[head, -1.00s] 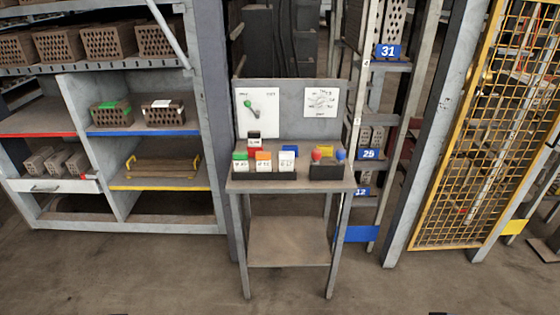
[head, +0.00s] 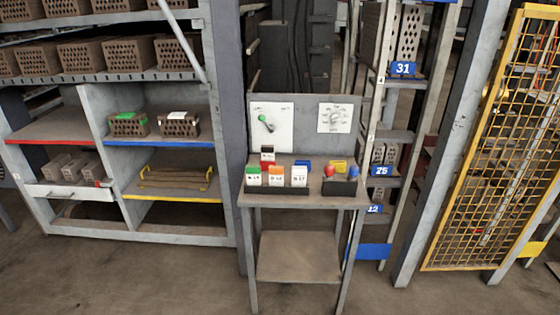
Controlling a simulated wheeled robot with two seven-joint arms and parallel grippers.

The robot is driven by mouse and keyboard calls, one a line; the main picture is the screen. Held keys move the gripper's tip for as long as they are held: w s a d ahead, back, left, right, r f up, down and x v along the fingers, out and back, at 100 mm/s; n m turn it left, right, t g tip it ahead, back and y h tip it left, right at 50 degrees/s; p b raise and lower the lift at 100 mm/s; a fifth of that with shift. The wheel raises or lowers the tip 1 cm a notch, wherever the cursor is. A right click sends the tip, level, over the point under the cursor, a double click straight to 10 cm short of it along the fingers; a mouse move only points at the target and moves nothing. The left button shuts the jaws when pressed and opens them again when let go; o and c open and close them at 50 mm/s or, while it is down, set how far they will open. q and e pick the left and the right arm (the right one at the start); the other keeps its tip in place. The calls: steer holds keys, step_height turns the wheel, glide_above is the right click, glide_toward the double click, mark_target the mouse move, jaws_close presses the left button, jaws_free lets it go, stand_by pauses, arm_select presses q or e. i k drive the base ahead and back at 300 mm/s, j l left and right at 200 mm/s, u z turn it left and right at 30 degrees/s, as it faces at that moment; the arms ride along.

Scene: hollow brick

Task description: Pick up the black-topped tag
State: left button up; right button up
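The black-topped tag (head: 267,155) is a small white card with a dark top edge. It stands toward the back of the small grey table (head: 355,199), behind the front row of tags. A red item (head: 265,165) shows just below it, and its lower part is hidden. In front are a green-topped tag (head: 253,177), an orange-topped tag (head: 276,177) and a white tag (head: 299,178) in a dark holder (head: 277,190). Neither of my grippers is in view.
A second dark holder (head: 341,188) with red and blue items stands on the table's right. Brick shelves stand left, a yellow mesh gate (head: 490,150) right. The floor in front is clear.

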mark_target(267, 150)
steer(key=i+j+z, duration=0.1)
steer(key=z, duration=0.4)
steer(key=j+z, duration=0.1)
steer(key=z, duration=0.4)
steer(key=i+j+z, duration=0.1)
steer(key=z, duration=0.4)
steer(key=j+z, duration=0.3)
steer(key=j, duration=0.4)
steer(key=j+z, duration=0.35)
steer(key=j, duration=0.3)
steer(key=k+j+z, duration=0.1)
steer(key=j+z, duration=0.2)
steer(key=j, duration=0.8)
steer(key=k+j, duration=0.15)
steer(key=j, duration=0.7)
steer(key=k, duration=0.05)
